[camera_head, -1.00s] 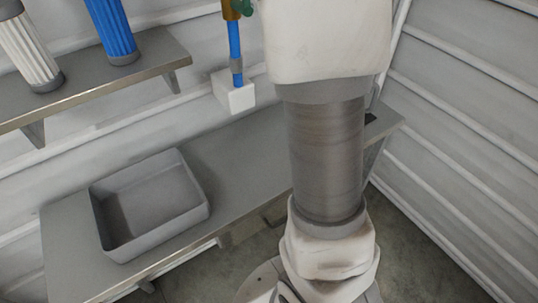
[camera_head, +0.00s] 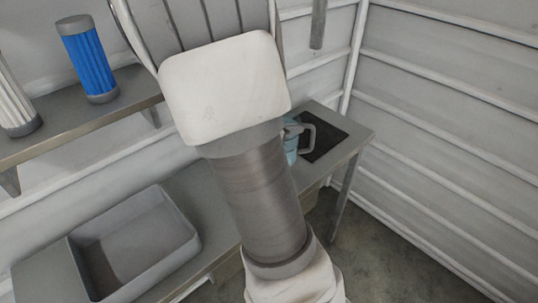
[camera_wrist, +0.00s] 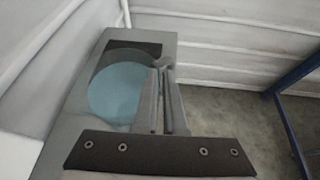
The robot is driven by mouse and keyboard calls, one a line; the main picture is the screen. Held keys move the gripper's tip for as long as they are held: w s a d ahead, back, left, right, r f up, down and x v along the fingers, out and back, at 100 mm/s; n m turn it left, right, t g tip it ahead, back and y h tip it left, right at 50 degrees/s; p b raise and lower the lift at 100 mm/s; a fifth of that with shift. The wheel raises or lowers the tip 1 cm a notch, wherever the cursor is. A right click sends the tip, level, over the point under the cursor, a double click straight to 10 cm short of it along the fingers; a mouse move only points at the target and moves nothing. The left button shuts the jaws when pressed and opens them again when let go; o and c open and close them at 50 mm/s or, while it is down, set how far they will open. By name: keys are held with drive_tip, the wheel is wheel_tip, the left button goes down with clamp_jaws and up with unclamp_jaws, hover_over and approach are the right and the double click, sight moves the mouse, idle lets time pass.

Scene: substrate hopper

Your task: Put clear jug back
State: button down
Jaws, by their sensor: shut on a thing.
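The clear jug (camera_head: 291,150) is bluish and see-through. In the head view it shows partly from behind my arm, with its grey handle (camera_head: 312,134) towards the right. In the wrist view the jug (camera_wrist: 115,92) appears as a blue-green round shape left of my fingers. My gripper (camera_wrist: 162,68) is shut on the jug, at its handle side. A dark square mat (camera_head: 328,138) lies on the right end of the counter. The jug is at the mat's left side in the head view and overlaps it in the wrist view (camera_wrist: 150,48). I cannot tell whether its base touches down.
The grey counter (camera_head: 215,205) runs along the wall and carries an open grey bin (camera_head: 185,235) at the left. A shelf (camera_head: 80,128) above holds a blue ribbed cylinder (camera_head: 86,60) and a white one (camera_head: 14,100). A ribbed wall closes off the right.

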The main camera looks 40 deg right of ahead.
drive_tip(key=w+a+f+b, duration=0.1)
drive_tip(key=w+a+f, duration=0.2)
drive_tip(key=f, duration=0.4)
drive_tip(key=shift+w+a, duration=0.15)
drive_tip(key=shift+a, duration=0.6)
drive_tip(key=shift+f, duration=0.15)
drive_tip(key=c, duration=1)
unclamp_jaws()
